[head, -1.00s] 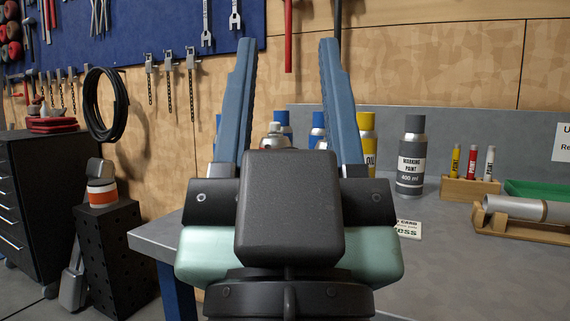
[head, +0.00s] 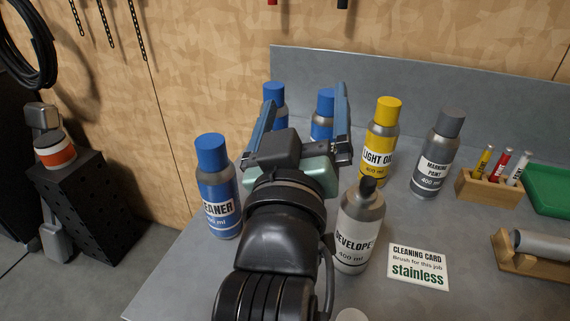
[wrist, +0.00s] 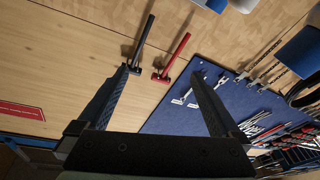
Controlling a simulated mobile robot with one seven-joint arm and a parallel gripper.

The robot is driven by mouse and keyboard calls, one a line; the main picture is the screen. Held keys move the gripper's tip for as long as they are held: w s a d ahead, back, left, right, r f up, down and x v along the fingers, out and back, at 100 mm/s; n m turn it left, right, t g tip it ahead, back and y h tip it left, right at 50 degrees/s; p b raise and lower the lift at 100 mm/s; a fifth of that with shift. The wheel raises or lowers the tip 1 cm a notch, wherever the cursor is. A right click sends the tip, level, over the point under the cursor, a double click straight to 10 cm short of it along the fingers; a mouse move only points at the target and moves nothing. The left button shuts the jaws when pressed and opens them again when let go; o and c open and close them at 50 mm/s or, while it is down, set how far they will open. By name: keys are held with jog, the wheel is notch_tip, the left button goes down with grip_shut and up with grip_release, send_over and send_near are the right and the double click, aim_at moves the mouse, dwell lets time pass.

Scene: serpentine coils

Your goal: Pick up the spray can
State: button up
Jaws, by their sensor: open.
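Several spray cans stand upright on the grey bench. A blue CLEANER can (head: 220,200) is left of my arm, and two more blue-capped cans (head: 275,94) (head: 322,122) stand behind my gripper, partly hidden by it. A yellow LIGHT OIL can (head: 381,140) and a grey MARKING PAINT can (head: 437,155) stand to the right. A grey DEVELOPER can (head: 358,230) with a black top is close to my arm's right side. Which can the task means is not clear. My gripper (head: 307,97) is open, with no can seen gripped; its spread fingers also show in the wrist view (wrist: 160,75).
A cleaning card (head: 418,267) lies right of the DEVELOPER can. A wooden marker holder (head: 489,186), a green tray (head: 550,190) and a cylinder on a wooden stand (head: 540,246) are farther right. A grey back panel (head: 450,97) rises behind the bench.

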jog(key=s+a+f+n+g+p, duration=0.15)
jog(key=s+f+n+p, duration=0.35)
jog(key=f+n, duration=0.7)
jog(key=s+a+f+n+g+p, duration=0.15)
jog(key=s+f+n+p, duration=0.4)
jog(key=n, duration=1.35)
jog(key=shift+n+t, duration=0.4)
jog(key=shift+t, duration=0.1)
jog(key=shift+w+d+f+p, duration=0.15)
jog(key=shift+w+p, duration=0.1)
jog(key=shift+w, duration=1.85)
jog(key=shift+w+d+f+p, duration=0.15)
jog(key=shift+w+f+p, duration=0.05)
jog(key=shift+w, duration=1.9)
jog(key=shift+w+d+f+p, duration=0.15)
jog(key=shift+w+p, duration=0.1)
jog(key=shift+w, duration=1.85)
